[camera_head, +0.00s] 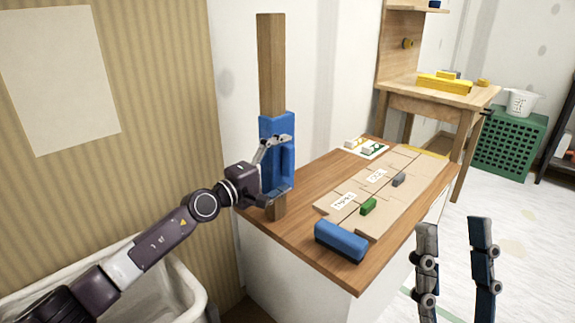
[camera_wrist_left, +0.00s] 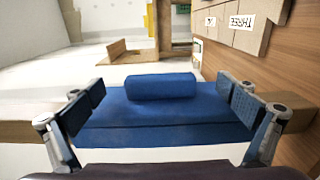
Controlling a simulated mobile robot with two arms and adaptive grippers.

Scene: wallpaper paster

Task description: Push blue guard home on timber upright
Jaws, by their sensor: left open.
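The timber upright (camera_head: 271,60) stands vertically at the left end of the wooden worktop. The blue guard (camera_head: 276,125) sits along its lower part, with bare timber above it and a short piece below. My left gripper (camera_head: 281,170) is open at the guard, one finger high and one low. In the left wrist view the guard (camera_wrist_left: 165,112) fills the space between my open fingers (camera_wrist_left: 165,100), its raised grip bar in the middle; contact cannot be told. Timber (camera_wrist_left: 22,131) shows beyond its side. My right gripper (camera_head: 455,240) is open and empty at the lower right.
A separate blue block (camera_head: 341,240) lies at the worktop's front edge. Labelled brown boards (camera_head: 342,202) with a green block (camera_head: 368,206) and a grey block (camera_head: 398,179) lie behind it. A white bin (camera_head: 185,275) stands below my left arm. A wooden table (camera_head: 440,98) stands behind.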

